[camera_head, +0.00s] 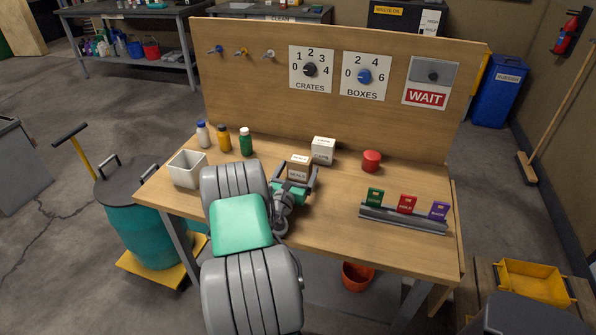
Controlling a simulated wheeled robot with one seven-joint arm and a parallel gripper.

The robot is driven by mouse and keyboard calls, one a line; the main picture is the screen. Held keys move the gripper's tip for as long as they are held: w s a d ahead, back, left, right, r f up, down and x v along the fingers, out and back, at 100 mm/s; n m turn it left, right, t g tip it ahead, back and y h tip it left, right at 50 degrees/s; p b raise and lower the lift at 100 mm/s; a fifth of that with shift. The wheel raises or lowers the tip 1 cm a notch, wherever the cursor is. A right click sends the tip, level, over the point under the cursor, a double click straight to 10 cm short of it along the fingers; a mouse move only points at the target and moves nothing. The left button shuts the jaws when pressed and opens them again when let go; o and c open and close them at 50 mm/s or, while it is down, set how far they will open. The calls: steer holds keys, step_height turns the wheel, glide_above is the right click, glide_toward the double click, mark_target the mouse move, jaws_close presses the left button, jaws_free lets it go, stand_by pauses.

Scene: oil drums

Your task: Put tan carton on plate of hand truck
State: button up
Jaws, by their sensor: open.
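The tan carton (298,169), a small box with a white label, sits on the wooden workbench near its middle. My gripper (295,177) is open, with one finger on each side of the tan carton. I cannot tell whether the fingers touch it. A yellow plate (137,267) lies on the floor left of the bench, under a teal drum (148,235). A yellow handle with a dark grip (72,133) rises behind the drum; this looks like the hand truck. The drum covers much of the plate.
A white carton (323,150) stands just behind the tan one. A red cylinder (371,161) and a rack of coloured tags (403,218) are to the right. Several bottles (223,137) and an open white bin (187,171) are to the left. An upright panel (260,90) closes the bench's back.

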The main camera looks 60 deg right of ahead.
mark_target(302, 156)
steer(key=shift+r, duration=0.2)
steer(key=a, duration=0.3)
steer(key=s+a+b, duration=0.1)
steer(key=a, duration=0.7)
steer(key=shift+s+a+f+b, duration=0.1)
steer(key=shift+s+a+b, duration=0.1)
steer(key=shift+s+b, duration=0.15)
steer(key=shift+o, duration=0.4)
steer(key=d, duration=0.2)
steer(key=d+r+p, duration=0.1)
steer(key=d, duration=0.2)
steer(key=w+d+r+p, duration=0.1)
steer(key=d, duration=0.1)
steer(key=shift+d+r, duration=0.2)
steer(key=shift+d, duration=0.15)
steer(key=d, duration=0.3)
steer(key=w+d+p, duration=0.1)
steer(key=d, duration=0.4)
steer(key=shift+w+d+f, duration=0.1)
steer(key=shift+w+d, duration=0.1)
steer(key=shift+d, duration=0.1)
steer(key=shift+a, duration=0.1)
steer(key=c, duration=1.5)
steer(key=shift+c, duration=1.3)
